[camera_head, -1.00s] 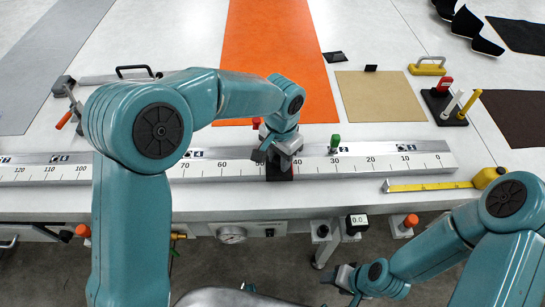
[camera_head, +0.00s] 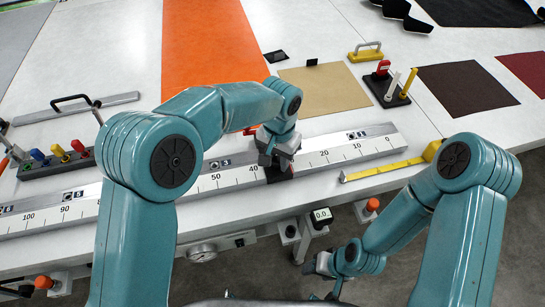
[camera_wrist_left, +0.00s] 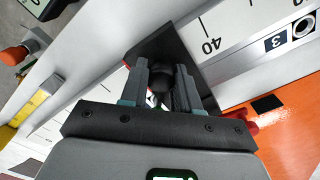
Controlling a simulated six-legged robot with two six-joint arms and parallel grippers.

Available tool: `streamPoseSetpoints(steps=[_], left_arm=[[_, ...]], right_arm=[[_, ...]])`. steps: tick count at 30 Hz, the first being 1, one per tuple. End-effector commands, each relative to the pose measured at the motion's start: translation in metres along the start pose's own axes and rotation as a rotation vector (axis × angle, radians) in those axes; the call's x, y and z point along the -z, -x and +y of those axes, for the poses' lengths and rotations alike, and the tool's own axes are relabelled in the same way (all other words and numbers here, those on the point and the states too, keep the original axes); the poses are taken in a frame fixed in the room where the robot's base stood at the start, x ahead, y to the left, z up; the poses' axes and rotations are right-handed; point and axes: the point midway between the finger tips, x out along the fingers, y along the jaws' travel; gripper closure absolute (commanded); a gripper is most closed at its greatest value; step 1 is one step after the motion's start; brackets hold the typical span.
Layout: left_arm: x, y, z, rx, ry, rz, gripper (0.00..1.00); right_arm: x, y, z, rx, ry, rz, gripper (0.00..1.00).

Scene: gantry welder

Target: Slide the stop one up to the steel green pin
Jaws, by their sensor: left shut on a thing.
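The stop, a dark block (camera_head: 279,176) with a black knob (camera_wrist_left: 160,97), sits on the long steel rail (camera_head: 222,180) with its number scale. My left gripper (camera_head: 277,152) is shut on the knob from above, between the 40 and 20 marks. In the left wrist view the fingers (camera_wrist_left: 163,90) close around the knob, and the 40 mark shows beside the block. A small red part (camera_wrist_left: 241,119) sticks out at the block's side. The green pin is not visible now; my left gripper and arm cover that stretch. My right gripper (camera_head: 318,266) is low in front of the table, away from the rail.
A yellow tape measure (camera_head: 432,151) lies at the rail's right end. A rack (camera_head: 55,165) with coloured pins stands behind the rail at left, another pin holder (camera_head: 388,90) at back right. A digital readout (camera_head: 320,215) hangs at the front edge.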

Motion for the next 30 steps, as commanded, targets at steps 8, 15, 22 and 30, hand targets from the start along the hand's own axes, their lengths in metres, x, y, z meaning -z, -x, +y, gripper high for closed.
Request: streamPoseSetpoints(steps=[8,15,22,30], left_arm=[[0.003,0.003,-0.001,0.003,0.001,0.014,0.56],[0.002,0.002,0.000,0.002,0.001,0.007,0.44],[0.003,0.013,0.000,0.002,0.002,0.008,0.44],[0.003,0.079,0.000,0.001,0.002,0.012,0.44]], right_arm=[[0.000,0.000,0.000,0.000,0.000,0.000,0.43],[0.000,0.000,0.000,0.000,0.000,0.000,0.43],[0.000,-0.002,0.001,0.000,0.000,0.000,0.43],[0.000,-0.007,0.003,0.000,0.000,0.000,0.43]])
